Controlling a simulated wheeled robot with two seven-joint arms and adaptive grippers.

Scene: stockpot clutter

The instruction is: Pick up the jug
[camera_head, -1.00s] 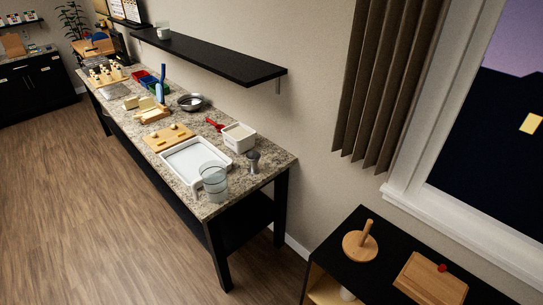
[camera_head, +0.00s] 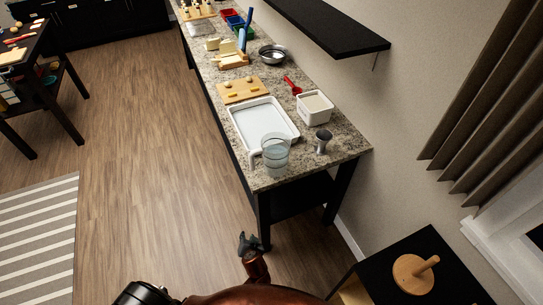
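The jug (camera_head: 275,156) is clear, see-through and upright. It stands near the front end of the speckled counter (camera_head: 330,150), at the near corner of a white tray (camera_head: 294,132). Its handle points left, toward the counter's long edge. My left gripper (camera_head: 249,238) is below and in front of the jug in the picture, apart from it, over the floor beside the counter leg. Its small dark fingers look spread, with nothing between them. My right gripper is not in view.
A metal cup (camera_head: 322,142) stands right of the jug, and a white tub (camera_head: 314,108) is behind it. A wooden board (camera_head: 243,90) lies behind the tray. A black shelf (camera_head: 330,27) hangs above the counter. The floor left of the counter is clear.

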